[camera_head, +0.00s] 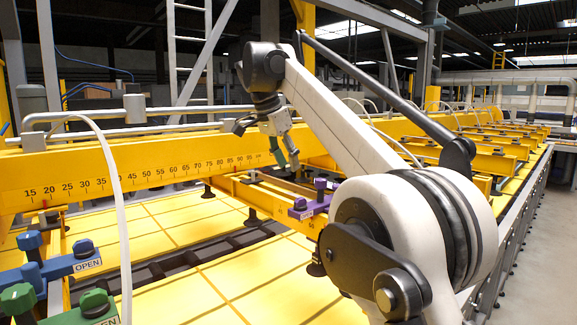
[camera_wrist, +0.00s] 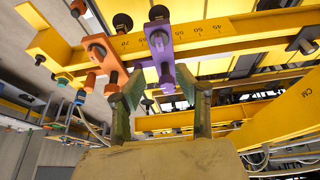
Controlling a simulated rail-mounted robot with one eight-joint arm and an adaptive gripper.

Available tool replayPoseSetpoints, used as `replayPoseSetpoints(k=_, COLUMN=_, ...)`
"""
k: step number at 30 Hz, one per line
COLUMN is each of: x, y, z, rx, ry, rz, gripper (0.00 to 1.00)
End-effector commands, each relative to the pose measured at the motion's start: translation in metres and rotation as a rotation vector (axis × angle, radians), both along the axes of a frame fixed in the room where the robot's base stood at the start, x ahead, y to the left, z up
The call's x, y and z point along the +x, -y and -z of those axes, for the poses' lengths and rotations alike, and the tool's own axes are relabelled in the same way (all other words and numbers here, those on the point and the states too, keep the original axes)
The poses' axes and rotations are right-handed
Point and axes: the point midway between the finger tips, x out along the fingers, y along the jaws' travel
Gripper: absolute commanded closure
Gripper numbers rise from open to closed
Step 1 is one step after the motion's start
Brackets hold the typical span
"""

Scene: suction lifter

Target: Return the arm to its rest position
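My arm reaches over the yellow lifter in the head view, with its elbow high and its forearm hanging down. My gripper (camera_head: 289,166) hangs above a yellow crossbeam, pointing down. It also shows in the wrist view (camera_wrist: 167,92), its two greenish fingers spread apart with nothing visible held between them. A purple clamp (camera_head: 312,202) sits on the crossbeam, to the right of and below the gripper in the head view. In the wrist view the purple clamp (camera_wrist: 159,40) appears beyond the fingertips, and I cannot tell the exact gap.
A yellow beam with a number scale (camera_head: 150,160) runs across the lifter. Blue (camera_head: 52,265) and green (camera_head: 90,312) clamps marked OPEN stand at the front left. A white hose (camera_head: 116,200) hangs at left.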

Motion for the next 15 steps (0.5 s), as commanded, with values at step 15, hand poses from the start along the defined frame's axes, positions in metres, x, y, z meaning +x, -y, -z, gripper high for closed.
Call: replayPoseSetpoints(k=15, x=-0.018, y=0.037, z=-0.009, rx=0.017, ry=-0.004, rz=-0.077, gripper=0.68)
